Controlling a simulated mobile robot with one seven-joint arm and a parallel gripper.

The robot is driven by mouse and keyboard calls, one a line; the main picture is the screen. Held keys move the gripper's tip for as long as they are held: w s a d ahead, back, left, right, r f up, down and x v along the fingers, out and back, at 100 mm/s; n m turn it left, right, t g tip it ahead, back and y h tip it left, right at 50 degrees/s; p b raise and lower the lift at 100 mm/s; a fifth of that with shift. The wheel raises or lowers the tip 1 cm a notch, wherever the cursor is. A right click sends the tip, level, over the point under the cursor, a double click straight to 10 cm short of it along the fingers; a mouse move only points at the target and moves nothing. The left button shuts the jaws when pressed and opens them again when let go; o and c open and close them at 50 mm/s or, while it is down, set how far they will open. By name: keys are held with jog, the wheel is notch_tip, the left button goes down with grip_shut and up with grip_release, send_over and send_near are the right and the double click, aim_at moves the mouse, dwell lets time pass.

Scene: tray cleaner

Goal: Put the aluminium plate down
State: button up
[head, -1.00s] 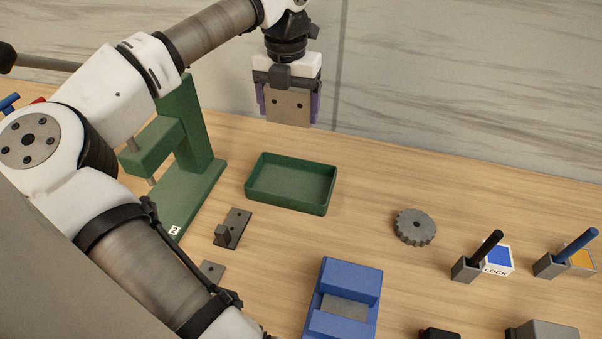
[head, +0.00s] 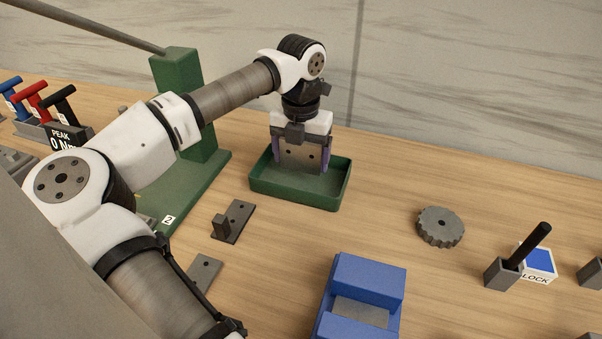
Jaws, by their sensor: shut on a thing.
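My gripper (head: 303,160) points straight down and is shut on the aluminium plate (head: 302,154), a flat grey piece with two dark holes facing the camera. The purple finger pads sit at the plate's left and right sides. The plate is upright, at the green tray (head: 298,201), with its lower edge low over or inside the tray. I cannot tell whether it touches the tray floor. The visible part of the tray floor is empty.
A green press (head: 180,110) stands left of the tray. A grey bracket (head: 233,221) lies in front, and a dark gear (head: 440,227) to the right. A blue vise-like block (head: 365,275) is at the front. Bare wood surrounds the tray's right side.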

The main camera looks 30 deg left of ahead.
aim_at(301, 170)
jog(key=shift+f+b, duration=0.6)
jog(key=shift+f, duration=1)
jog(key=shift+f, duration=0.25)
jog(key=o, duration=1)
jog(key=shift+r, duration=0.1)
jog(key=shift+r, duration=0.1)
notch_tip(301, 170, up, 12)
jog(key=shift+r+b, duration=0.1)
jog(key=shift+b, duration=0.6)
